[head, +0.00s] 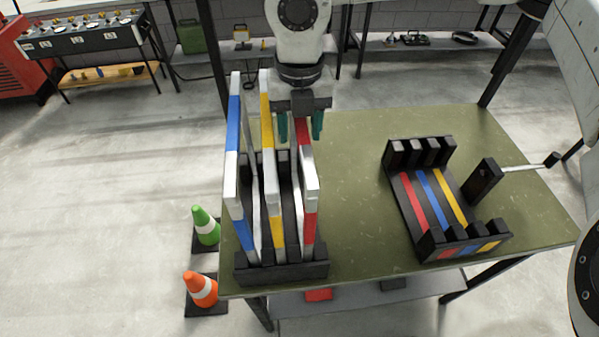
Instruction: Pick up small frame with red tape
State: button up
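The small frame with red tape (311,190) stands upright in the right slot of a black rack (283,272) on the left of the green table. It is white with red bands and is lower than the frames beside it. My gripper (300,128) is at the far end of this frame, pointing down. Its two teal fingers are apart, with the red-taped far part of the frame showing between them. The fingers look wider apart than the frame is thick. Whether a finger touches the frame cannot be told.
A yellow-taped frame (271,185) and a taller blue-taped frame (233,160) stand left in the same rack. A black holder with red, blue and yellow stripes (415,205) sits right on the table (345,200), beside a black clamp (484,182). Cones (203,288) stand on the floor.

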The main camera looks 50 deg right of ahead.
grip_shut()
dwell(0.3)
dwell(1.1)
